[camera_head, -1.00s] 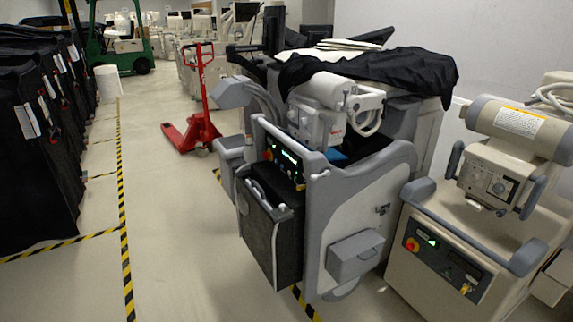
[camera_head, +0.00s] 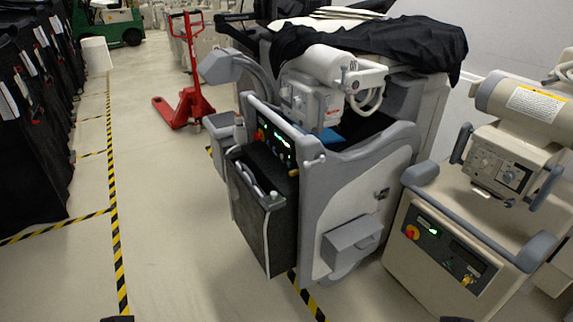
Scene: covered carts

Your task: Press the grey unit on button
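The grey unit (camera_head: 345,215) stands in the middle, a wheeled machine with a black cloth over its top. Its dark control panel (camera_head: 276,143) faces left and shows green lit markings and a red knob (camera_head: 260,135). The single on button is too small to tell apart. A dark tip at the bottom left edge (camera_head: 117,319) seems to be my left gripper, and another at the bottom right (camera_head: 456,319) my right. Both are almost wholly cut off and far from the panel. Whether they are open or shut does not show.
A beige unit (camera_head: 400,275) stands close on the right, with its own panel, red knob and green light. A red pallet jack (camera_head: 188,105) stands behind. Black covered carts (camera_head: 30,150) line the left. The floor (camera_head: 170,240) between is clear, with yellow-black tape.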

